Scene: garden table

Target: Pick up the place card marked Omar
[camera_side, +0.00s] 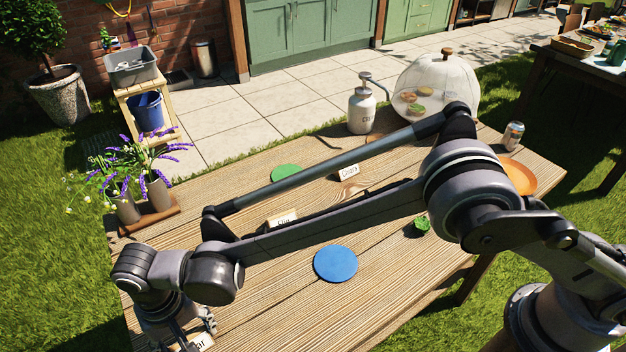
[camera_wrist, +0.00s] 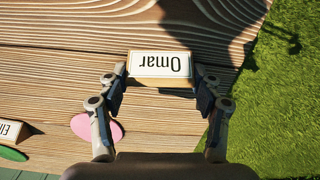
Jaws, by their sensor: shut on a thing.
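The place card (camera_wrist: 160,65) marked Omar is a small tan folded card with a white face, its lettering upside down in the wrist view. My gripper (camera_wrist: 161,80) has one finger at each end of the card and is shut on it. In the side view the card (camera_side: 201,343) shows only its last letters at the bottom edge, beside my gripper (camera_side: 188,335), partly cut off there. I cannot tell whether the card touches the table.
Other cards stand on the wooden table: one marked Chara (camera_side: 348,172) and one partly hidden behind my arm (camera_side: 283,218). A blue disc (camera_side: 335,264), green disc (camera_side: 287,173), pink disc (camera_wrist: 97,127), lavender pots (camera_side: 157,190), spray bottle (camera_side: 361,112) and domed cover (camera_side: 435,85) are around.

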